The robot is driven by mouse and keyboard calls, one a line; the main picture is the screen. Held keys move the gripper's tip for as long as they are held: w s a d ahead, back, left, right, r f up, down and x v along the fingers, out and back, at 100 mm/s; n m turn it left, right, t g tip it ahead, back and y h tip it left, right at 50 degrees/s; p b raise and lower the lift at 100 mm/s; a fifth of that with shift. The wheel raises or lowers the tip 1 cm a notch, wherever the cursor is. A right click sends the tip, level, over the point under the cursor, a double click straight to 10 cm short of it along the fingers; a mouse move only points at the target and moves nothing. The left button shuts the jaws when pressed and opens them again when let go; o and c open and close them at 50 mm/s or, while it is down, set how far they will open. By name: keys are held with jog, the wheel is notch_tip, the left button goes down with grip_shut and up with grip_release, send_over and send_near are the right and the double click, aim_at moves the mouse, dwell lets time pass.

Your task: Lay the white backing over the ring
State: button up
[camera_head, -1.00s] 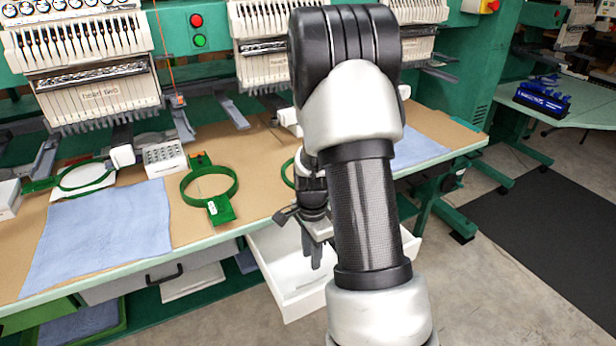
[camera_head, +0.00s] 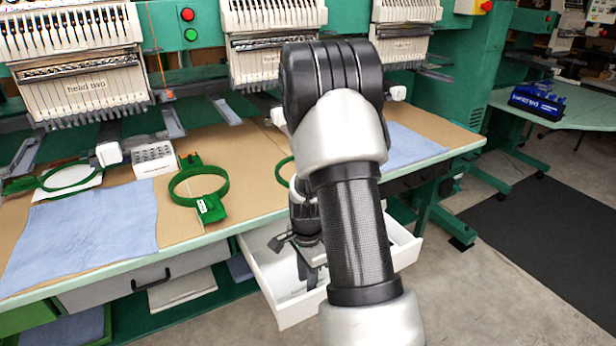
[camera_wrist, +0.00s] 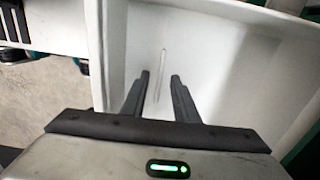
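A green ring (camera_head: 172,188) with a tagged bracket lies empty on the brown tabletop, left of my arm. A white sheet (camera_head: 88,183) lies beneath another green ring (camera_head: 46,180) at the far left. My gripper (camera_head: 312,279) is low over the open white drawer (camera_head: 268,284), below the table's front edge. In the wrist view my gripper (camera_wrist: 160,78) has its two dark fingers apart, pointing into the white drawer (camera_wrist: 120,45). Nothing shows between them except a thin pale strip beyond the tips. I cannot tell any white backing from the drawer's white inside.
Blue cloth (camera_head: 85,235) covers the table's left part, and more blue cloth (camera_head: 410,147) lies at right. A white box (camera_head: 153,160) stands behind the ring. Embroidery heads (camera_head: 80,75) overhang the table's back. A black mat (camera_head: 550,215) lies on the floor at right.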

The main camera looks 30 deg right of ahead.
grip_shut()
jog(key=shift+r+p, duration=1.95)
jog(key=shift+r, duration=0.6)
